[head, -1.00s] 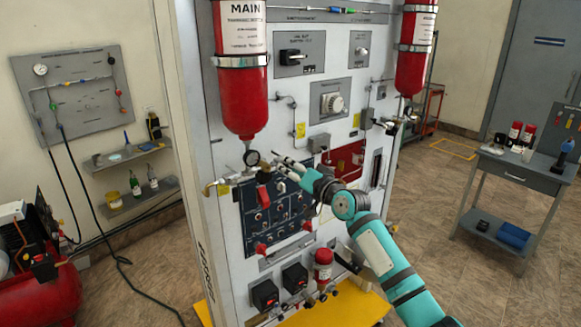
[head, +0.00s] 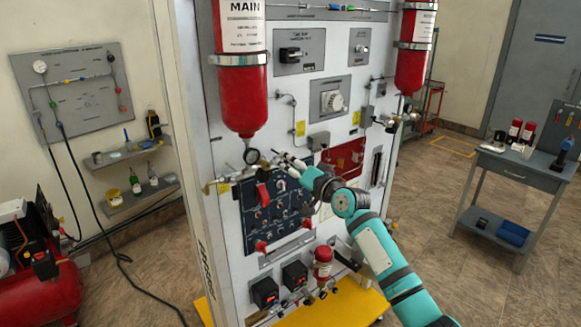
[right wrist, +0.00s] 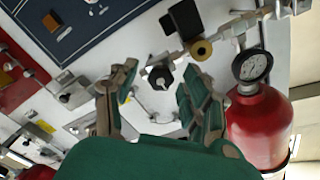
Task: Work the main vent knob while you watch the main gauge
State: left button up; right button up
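The red MAIN cylinder (head: 243,95) hangs on the panel's left side. The main gauge (head: 251,156) is just below it. In the right wrist view, the gauge (right wrist: 252,66) has a white dial; its reading is too small to tell. A black knob (right wrist: 160,76), which looks like the vent knob, is on the pipework left of the gauge. My right gripper (head: 278,158) is at the pipework, right of the gauge. In the right wrist view, its fingers (right wrist: 165,92) are apart on either side of the knob, with visible gaps. My left gripper is not in view.
A dark blue switch panel (head: 275,213) with red-handled parts is below my gripper. Another red cylinder (head: 411,70) hangs at the panel's right. A grey side table (head: 520,172) stands at right. A red compressor tank (head: 50,300) is at lower left. Floor between panel and table is clear.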

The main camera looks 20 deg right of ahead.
jog(key=shift+s, duration=0.15)
jog(key=v, duration=1.1)
jog(key=shift+s+d, duration=0.15)
jog(key=shift+s, duration=0.25)
dwell(0.9)
